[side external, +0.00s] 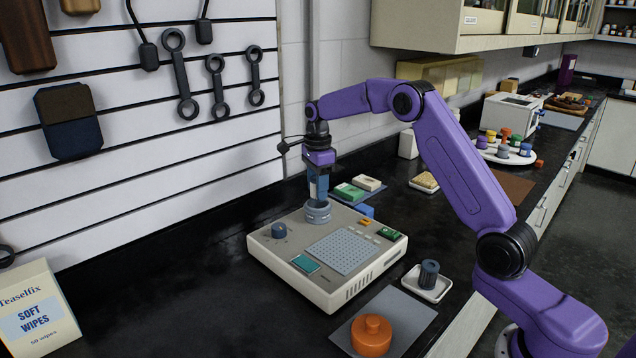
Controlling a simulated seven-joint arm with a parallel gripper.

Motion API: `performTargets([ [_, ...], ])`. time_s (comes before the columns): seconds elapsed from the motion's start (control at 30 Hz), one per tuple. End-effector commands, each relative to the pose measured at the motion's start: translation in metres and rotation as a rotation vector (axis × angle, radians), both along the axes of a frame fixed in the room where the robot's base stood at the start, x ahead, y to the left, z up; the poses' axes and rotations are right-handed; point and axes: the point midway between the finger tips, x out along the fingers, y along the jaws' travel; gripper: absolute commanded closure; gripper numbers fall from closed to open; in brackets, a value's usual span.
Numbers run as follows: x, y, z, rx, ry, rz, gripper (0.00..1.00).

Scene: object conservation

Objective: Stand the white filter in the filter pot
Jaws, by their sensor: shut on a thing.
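My gripper (317,197) points straight down over the machine's back left part, with its blue-grey fingers shut. What they hold is mostly hidden between them, and I cannot make out its colour or name it. A grey ringed round pot (318,213) sits on the machine directly below the fingertips. It may be the filter pot. I cannot tell whether the held thing is inside it, touching it or just above. I cannot clearly make out a white filter anywhere. A dark ribbed cylinder (429,273) stands upright in a small white dish (437,291) at right.
The beige machine (329,287) has a dark knob (279,230), a perforated plate (342,249) and a green part (389,233). An orange lidded round thing (371,337) sits on a grey mat (408,312) in front. Small boxes (349,192) lie behind.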

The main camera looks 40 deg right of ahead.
Motion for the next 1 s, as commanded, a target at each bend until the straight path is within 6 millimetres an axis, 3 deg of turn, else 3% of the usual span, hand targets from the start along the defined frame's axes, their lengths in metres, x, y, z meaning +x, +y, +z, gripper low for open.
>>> performTargets([
  [0.6, -0.001, 0.001, -0.043, 0.0, 0.004, 0.002, 0.86],
  [1.0, -0.001, 0.001, -0.046, 0.001, 0.005, 0.002, 0.86],
])
